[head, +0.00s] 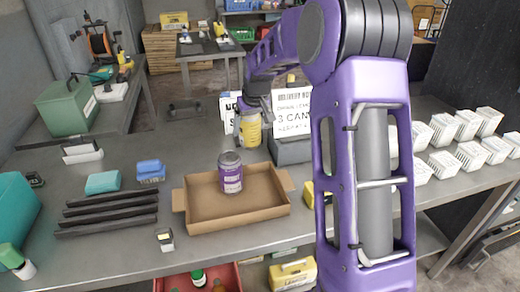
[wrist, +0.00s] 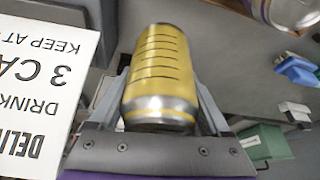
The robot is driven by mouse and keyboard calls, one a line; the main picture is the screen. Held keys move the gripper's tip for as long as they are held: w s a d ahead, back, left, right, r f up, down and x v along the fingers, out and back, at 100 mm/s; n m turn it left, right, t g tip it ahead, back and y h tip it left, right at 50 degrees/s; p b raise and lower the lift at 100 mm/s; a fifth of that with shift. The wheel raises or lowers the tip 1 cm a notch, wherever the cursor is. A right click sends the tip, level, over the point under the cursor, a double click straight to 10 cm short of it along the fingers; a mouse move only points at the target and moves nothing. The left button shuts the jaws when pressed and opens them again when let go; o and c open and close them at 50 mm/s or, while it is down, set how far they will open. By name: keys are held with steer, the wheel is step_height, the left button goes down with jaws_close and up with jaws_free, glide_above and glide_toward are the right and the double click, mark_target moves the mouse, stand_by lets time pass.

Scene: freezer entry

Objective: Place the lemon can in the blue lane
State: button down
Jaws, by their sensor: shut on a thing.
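The yellow can (head: 250,130), which I take as the lemon can, is held in my gripper (head: 250,112) above the table behind the cardboard tray. In the wrist view the can (wrist: 158,70) has dark stripes and a silver rim, and sits between the two fingers of my gripper (wrist: 162,100). A purple can (head: 231,175) stands upright in the cardboard tray (head: 240,220). Dark parallel rails (head: 108,213) lie on the table at the left. I cannot make out a clearly blue-marked lane among them.
A white sign (head: 293,110) reading "3 CAN" stands close to the held can. My arm hides part of the table.

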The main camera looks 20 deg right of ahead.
mark_target(249, 146)
steer(key=shift+f, duration=3.55)
steer(key=shift+f, duration=0.15)
jaws_free()
